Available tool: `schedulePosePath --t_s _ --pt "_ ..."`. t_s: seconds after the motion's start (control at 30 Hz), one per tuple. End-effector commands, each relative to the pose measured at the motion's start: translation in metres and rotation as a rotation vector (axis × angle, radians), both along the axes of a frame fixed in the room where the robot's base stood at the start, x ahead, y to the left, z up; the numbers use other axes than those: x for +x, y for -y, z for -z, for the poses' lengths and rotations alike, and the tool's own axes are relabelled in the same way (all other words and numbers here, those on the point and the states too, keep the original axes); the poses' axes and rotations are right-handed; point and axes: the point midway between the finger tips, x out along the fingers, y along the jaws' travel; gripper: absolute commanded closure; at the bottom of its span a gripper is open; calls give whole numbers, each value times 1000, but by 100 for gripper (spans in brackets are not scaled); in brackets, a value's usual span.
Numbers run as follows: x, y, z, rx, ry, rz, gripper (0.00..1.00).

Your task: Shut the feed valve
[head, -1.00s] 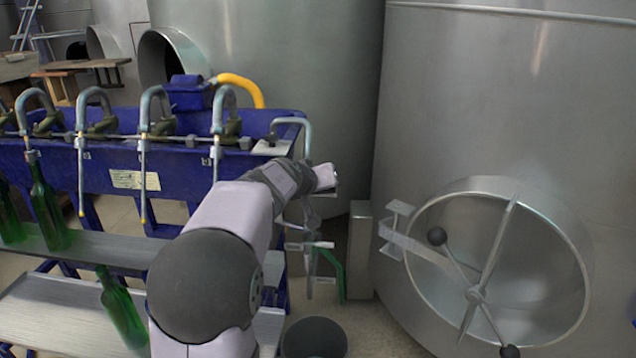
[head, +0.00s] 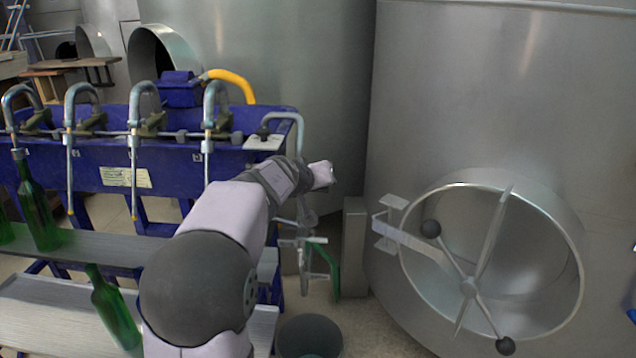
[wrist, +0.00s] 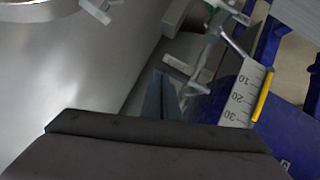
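A valve-like fitting with a green handle (head: 333,268) hangs low at the right end of the blue filling machine. I cannot tell for certain that it is the feed valve, or how its handle is set. My gripper (head: 322,174) is above it in the head view, apart from the handle, between the machine and the big steel tank. In the wrist view a grey pipe fitting (wrist: 208,38) shows ahead, beside a scale plate (wrist: 245,95) with a yellow marker. I see nothing held.
A steel tank (head: 450,110) with a round hatch (head: 420,262) and spoked handle stands at the right. Green bottles (head: 40,215) stand at the left, and one (head: 112,310) leans. A dark bucket (head: 310,338) is on the floor below my gripper. A narrow grey post (head: 354,245) stands beside the tank.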

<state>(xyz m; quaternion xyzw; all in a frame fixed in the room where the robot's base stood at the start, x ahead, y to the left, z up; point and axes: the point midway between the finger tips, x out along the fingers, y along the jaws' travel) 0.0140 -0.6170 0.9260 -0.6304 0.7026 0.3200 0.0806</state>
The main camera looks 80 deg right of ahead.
Motion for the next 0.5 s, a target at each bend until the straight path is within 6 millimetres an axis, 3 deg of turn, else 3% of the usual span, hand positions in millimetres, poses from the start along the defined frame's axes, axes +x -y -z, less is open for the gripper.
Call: schedulePosePath --t_s 0.17,0.47,0.5 --pt "-2 -2 -3 10 -1 5 100" --pt "0 -10 -49 0 0 1 100" --pt "0 -17 -48 -2 -1 1 100"
